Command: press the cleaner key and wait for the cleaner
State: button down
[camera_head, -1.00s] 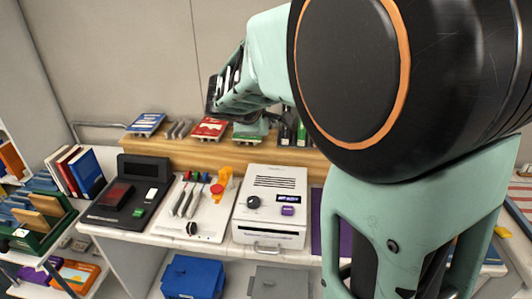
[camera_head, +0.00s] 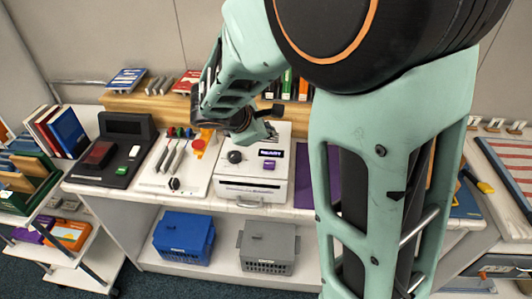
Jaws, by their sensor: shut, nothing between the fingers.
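A white machine (camera_head: 226,171) stands on the counter, probably the cleaner. Its front panel has a black round knob (camera_head: 235,157), a small dark display (camera_head: 270,153) with light lettering too small to read surely, and a purple key (camera_head: 269,164). My gripper (camera_head: 270,133) is shut and empty over the back of the machine, above and behind the display and the purple key. It looks apart from the key. My gripper and wrist hide part of the machine's top.
Left of the machine are a white panel with tools and a red button (camera_head: 198,144), and a black console (camera_head: 110,165). A blue crate (camera_head: 184,238) and a grey crate (camera_head: 268,246) sit on the lower shelf. My arm hides much of the right side.

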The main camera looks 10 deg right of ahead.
aim_at(268, 165)
jog(key=shift+f+b, duration=3.55)
jog(key=shift+f, duration=0.8)
jog(key=shift+f+b, duration=0.45)
jog(key=shift+b, duration=0.1)
jog(key=shift+f+b, duration=0.45)
jog(key=shift+b, duration=0.05)
jog(key=shift+r, duration=0.1)
jog(key=shift+r+p, duration=0.7)
jog(key=shift+r, duration=0.1)
notch_tip(268, 165, up, 5)
jog(key=p, duration=0.4)
